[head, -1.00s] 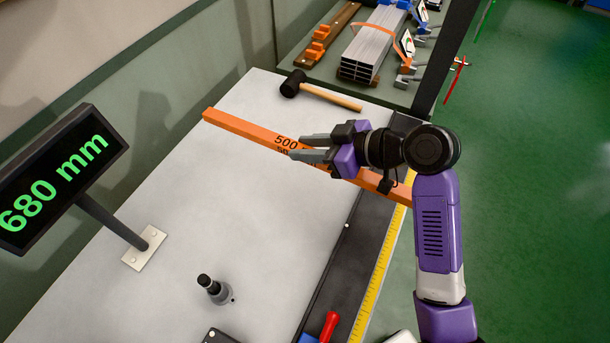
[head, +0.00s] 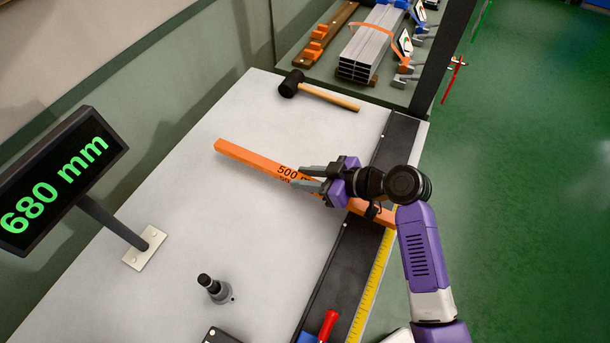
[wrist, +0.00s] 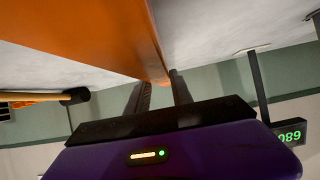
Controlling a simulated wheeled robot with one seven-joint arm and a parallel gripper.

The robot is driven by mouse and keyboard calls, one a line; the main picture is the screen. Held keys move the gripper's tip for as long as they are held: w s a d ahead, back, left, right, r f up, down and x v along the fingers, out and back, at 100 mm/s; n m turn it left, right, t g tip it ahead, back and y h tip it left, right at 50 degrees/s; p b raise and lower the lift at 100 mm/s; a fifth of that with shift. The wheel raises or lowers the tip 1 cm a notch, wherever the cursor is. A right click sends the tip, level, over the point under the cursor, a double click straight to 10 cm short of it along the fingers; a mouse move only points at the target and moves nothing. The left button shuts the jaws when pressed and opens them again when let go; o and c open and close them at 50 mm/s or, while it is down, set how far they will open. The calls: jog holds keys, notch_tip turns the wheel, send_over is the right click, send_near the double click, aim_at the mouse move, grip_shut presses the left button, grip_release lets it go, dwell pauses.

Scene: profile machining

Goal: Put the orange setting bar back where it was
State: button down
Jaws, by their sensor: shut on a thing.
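The orange setting bar (head: 252,158) is a long square bar with dark "500" lettering near its middle. It lies across the view from upper left to lower right, over the pale table top and the dark strip. My gripper (head: 312,176) is shut on it just right of the lettering, and my wrist hides part of the bar. I cannot tell whether the bar touches the table or is held just above it. In the wrist view the bar (wrist: 90,35) fills the upper left and runs to the fingers (wrist: 158,92).
A black-headed mallet (head: 322,95) lies behind the bar. A display (head: 58,178) reading 680 mm stands at left on the table (head: 200,220). A dark upright knob (head: 212,288) and a red handle (head: 328,325) are in front. A yellow scale (head: 372,285) runs along the right edge. Grey profiles (head: 370,45) lie beyond.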

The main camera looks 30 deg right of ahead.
jog(key=shift+r, duration=0.15)
jog(key=shift+f+b, duration=0.3)
jog(key=shift+b, duration=0.05)
jog(key=shift+f, duration=0.3)
jog(key=c, duration=1.1)
grip_release()
jog(key=shift+f, duration=0.1)
jog(key=shift+r+p, duration=0.4)
jog(key=shift+r, duration=0.25)
notch_tip(320, 180, up, 6)
jog(key=b, duration=0.2)
send_over(356, 205)
jog(key=w, duration=0.3)
jog(key=shift+s+a+f, duration=0.15)
jog(key=shift+a, duration=0.3)
